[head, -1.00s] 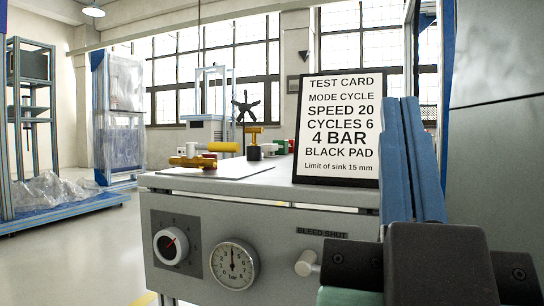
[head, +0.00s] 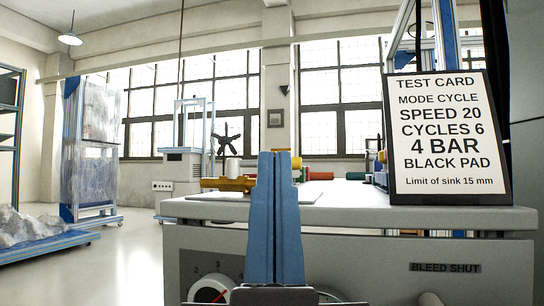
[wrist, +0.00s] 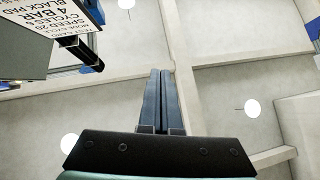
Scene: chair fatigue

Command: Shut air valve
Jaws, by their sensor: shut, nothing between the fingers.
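My gripper (head: 275,155) stands upright in front of the grey bench (head: 350,212), its two blue fingers shut with nothing between them. In the wrist view the shut fingers (wrist: 160,74) point toward the ceiling. A brass-yellow fitting (head: 225,184) with a cream cylinder above it lies on the bench top, just left of my fingers. I cannot tell whether it is the air valve. My fingers hide the bench top behind them. On the front panel, a dial (head: 211,289) and the pressure gauge (head: 331,297) are partly hidden.
A black-framed test card (head: 447,140) stands on the bench at right; it reads 4 BAR. Coloured cylinders (head: 320,176) lie toward the back of the bench top. Open floor (head: 115,260) is at left, with a plastic-wrapped blue frame (head: 90,150) beyond.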

